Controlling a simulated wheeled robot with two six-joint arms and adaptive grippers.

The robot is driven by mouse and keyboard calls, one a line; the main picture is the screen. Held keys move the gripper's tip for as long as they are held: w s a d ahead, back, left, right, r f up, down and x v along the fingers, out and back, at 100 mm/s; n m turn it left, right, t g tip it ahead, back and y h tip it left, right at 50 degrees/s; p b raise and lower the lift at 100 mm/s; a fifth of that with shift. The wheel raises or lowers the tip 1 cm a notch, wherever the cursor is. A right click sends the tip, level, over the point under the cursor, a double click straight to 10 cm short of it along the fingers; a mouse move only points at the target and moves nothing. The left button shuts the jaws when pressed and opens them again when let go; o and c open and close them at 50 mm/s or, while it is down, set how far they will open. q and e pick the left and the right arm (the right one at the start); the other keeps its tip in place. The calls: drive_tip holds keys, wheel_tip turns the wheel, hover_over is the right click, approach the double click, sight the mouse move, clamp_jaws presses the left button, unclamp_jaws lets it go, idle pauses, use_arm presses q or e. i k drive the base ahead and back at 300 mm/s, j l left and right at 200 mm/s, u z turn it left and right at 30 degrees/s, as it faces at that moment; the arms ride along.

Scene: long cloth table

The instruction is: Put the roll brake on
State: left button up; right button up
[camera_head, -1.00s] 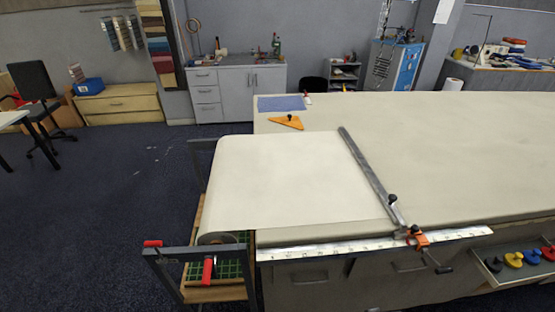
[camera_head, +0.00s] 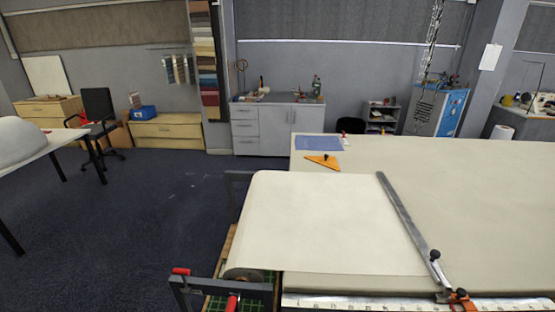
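The cloth roll (camera_head: 243,274) sits in a dark metal stand (camera_head: 200,289) at the table's left end, with its round end facing me. Cream cloth (camera_head: 320,222) runs from it over the table top. A red handle (camera_head: 181,271) lies at the stand's near left corner. A second red handle (camera_head: 232,303) points down on the stand's front, cut by the lower picture edge. I cannot tell which of them is the brake, or its setting. Neither of my grippers is in view.
A metal bar (camera_head: 408,218) with black knobs lies across the table (camera_head: 480,190). An orange clamp (camera_head: 462,300) and a ruler strip (camera_head: 380,302) are at the near edge. An orange triangle (camera_head: 323,161) and blue sheet (camera_head: 319,143) lie farther back. Floor left of the stand is clear.

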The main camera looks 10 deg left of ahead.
sight(182, 272)
drive_tip(key=u, duration=1.15)
